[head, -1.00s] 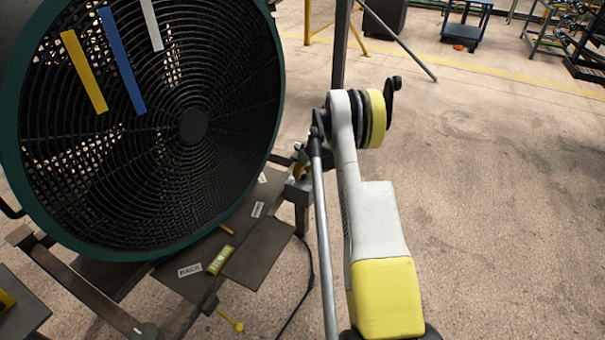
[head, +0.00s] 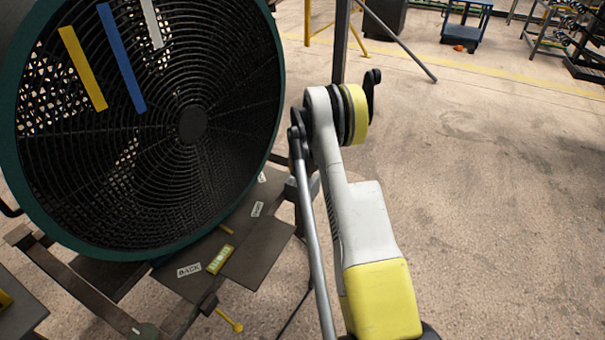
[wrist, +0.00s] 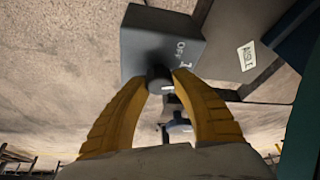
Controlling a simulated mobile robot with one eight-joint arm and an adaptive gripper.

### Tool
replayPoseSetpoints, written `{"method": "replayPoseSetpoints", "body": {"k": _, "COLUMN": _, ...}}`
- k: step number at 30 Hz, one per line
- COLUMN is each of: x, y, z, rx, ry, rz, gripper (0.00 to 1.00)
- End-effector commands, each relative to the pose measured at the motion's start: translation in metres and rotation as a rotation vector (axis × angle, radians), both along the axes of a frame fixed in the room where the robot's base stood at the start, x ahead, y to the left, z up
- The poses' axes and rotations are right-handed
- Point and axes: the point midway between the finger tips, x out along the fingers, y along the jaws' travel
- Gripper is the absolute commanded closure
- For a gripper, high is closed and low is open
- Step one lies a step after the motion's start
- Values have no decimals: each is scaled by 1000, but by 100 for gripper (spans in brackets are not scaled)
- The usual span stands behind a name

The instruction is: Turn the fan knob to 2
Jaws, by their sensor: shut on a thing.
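The large fan (head: 192,125) with a dark green rim and black grille stands at the left of the head view. In the wrist view a dark grey control box (wrist: 145,42) carries the markings "OFF" and "1". The black fan knob (wrist: 159,78) sticks out of the box face. My gripper (wrist: 160,80) has its two yellow fingers shut on the knob, one on each side. A "2" marking is not visible. In the head view my arm hides the gripper and the knob.
A dark plate with labels (head: 188,270) and a small yellow level (head: 220,259) lies below the fan. A dark post (head: 340,45) stands behind my arm. The floor (head: 500,200) to the right is clear.

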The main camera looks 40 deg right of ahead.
Motion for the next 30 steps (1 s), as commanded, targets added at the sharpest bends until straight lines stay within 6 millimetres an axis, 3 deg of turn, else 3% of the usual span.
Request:
{"method": "replayPoseSetpoints", "body": {"k": 15, "x": 0, "y": 1, "z": -1, "rx": 2, "ry": 1, "rz": -433, "gripper": 99}}
{"method": "replayPoseSetpoints", "body": {"k": 30, "x": 0, "y": 0, "z": -1, "rx": 2, "ry": 0, "rz": -599, "gripper": 99}}
